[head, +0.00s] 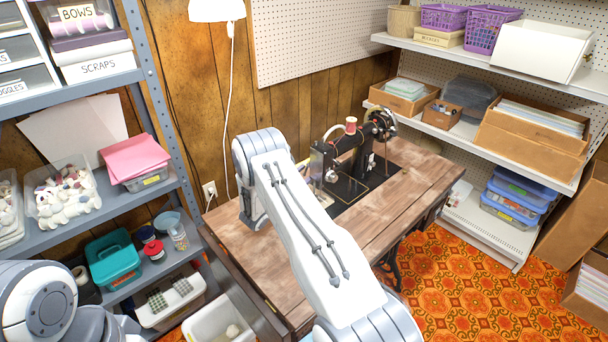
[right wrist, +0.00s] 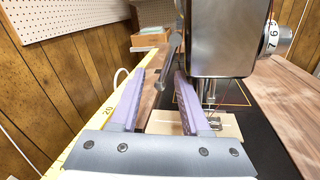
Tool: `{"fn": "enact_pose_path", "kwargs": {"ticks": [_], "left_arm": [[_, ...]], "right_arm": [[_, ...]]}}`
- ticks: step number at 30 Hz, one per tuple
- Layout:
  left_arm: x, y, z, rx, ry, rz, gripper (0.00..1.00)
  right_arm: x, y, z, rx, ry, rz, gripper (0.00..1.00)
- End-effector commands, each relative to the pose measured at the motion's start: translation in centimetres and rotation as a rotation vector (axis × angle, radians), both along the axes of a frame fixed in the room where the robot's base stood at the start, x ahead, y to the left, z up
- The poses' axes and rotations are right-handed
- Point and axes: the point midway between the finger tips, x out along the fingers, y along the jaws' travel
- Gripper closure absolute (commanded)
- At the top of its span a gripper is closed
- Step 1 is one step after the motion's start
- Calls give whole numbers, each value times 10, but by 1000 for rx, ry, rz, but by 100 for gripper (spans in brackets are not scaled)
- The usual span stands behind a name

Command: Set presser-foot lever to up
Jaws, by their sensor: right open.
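The black sewing machine (head: 352,160) stands on the wooden sewing table (head: 400,205) in the head view. In the right wrist view its shiny metal head end (right wrist: 222,40) is close up, with the needle and presser-foot area (right wrist: 210,92) below it. A slim grey metal lever, seemingly the presser-foot lever (right wrist: 171,62), shows just left of the head end. My right gripper (right wrist: 159,80) is open, its two purple fingers on either side of the lever's line. I cannot tell whether they touch it. In the head view my right arm hides much of this gripper. My left gripper is out of view.
A shelf rack (head: 160,75) with bins stands at the left, and white shelves (head: 460,140) with boxes stand at the right. A lamp (head: 217,10) hangs at the back wall. The table's right part is clear.

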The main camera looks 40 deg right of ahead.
Motion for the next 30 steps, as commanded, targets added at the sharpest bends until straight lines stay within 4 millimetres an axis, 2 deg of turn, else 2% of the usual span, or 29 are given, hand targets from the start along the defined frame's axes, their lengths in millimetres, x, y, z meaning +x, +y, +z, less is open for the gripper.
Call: {"fn": "enact_pose_path", "kwargs": {"ticks": [2,3,5,6,17,23,30], "left_arm": [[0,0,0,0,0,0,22],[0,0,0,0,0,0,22],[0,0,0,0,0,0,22],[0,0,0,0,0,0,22],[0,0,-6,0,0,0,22],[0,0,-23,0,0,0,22],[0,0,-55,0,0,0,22]], "right_arm": [[0,0,0,0,0,0,54],[0,0,0,0,0,0,69],[0,0,0,0,0,0,92],[0,0,0,0,0,0,100],[1,1,-1,1,-28,0,100],[6,1,-1,7,-122,-1,100],[15,2,2,23,-321,0,100]]}}
